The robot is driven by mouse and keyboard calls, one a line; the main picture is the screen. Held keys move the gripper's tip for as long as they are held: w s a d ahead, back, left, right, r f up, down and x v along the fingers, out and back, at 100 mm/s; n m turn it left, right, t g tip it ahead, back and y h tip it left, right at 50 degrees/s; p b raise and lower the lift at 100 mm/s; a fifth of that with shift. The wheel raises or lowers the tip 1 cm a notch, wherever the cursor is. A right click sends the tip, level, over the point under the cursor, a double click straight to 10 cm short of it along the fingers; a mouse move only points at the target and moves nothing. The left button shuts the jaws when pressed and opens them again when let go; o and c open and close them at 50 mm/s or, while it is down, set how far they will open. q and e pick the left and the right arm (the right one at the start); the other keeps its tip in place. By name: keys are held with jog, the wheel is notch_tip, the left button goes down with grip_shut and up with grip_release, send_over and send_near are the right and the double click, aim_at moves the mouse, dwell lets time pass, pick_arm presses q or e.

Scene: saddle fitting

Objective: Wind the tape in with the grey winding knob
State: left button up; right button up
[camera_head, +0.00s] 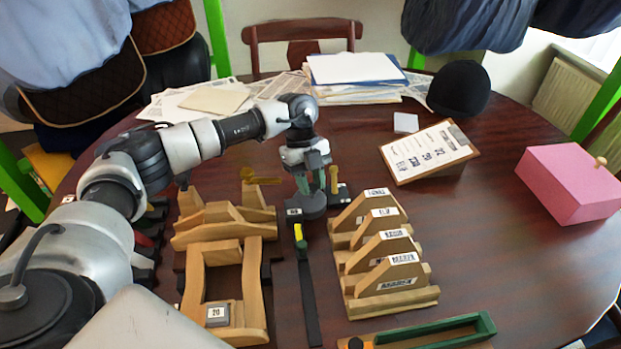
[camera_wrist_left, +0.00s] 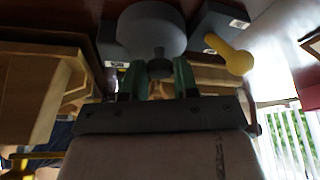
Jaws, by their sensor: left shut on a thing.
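The grey winding knob (camera_head: 307,207) is a dark round piece with a short stub, near the middle of the table. In the left wrist view, the knob (camera_wrist_left: 152,30) is at the top, with its stub between the green fingers. My left gripper (camera_head: 303,183) points down from above and is shut on the knob; it also shows in the left wrist view (camera_wrist_left: 158,72). A long dark strip (camera_head: 308,290), seemingly the tape, runs from near the knob toward the front, with a yellow piece (camera_head: 299,236) at its far end. My right gripper is not in view.
Wooden saddle-shaped blocks with labels (camera_head: 390,259) stand right of the strip. A wooden frame (camera_head: 254,290) holding a grey block (camera_head: 217,314) is on the left. A yellow-headed peg (camera_head: 334,178) stands close to the gripper. A clipboard (camera_head: 428,152) and pink box (camera_head: 570,182) are farther right.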

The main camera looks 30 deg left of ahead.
pick_arm(q)
jog(key=m+y, duration=0.1)
jog(key=m, duration=0.2)
jog(key=m+g+y, duration=0.1)
jog(key=m, duration=0.2)
jog(key=shift+w+d+m, duration=0.15)
jog(key=shift+w+m, duration=0.05)
jog(key=shift+m, duration=0.1)
jog(key=m+y, duration=0.1)
jog(key=m, duration=0.2)
jog(key=m+y, duration=0.1)
jog(key=m, duration=0.2)
jog(key=shift+d+g, duration=0.15)
jog(key=shift+g, duration=0.25)
jog(key=o, duration=0.9)
jog(key=v, duration=1.1)
jog(key=shift+d+b, duration=0.2)
jog(key=shift+b, duration=0.15)
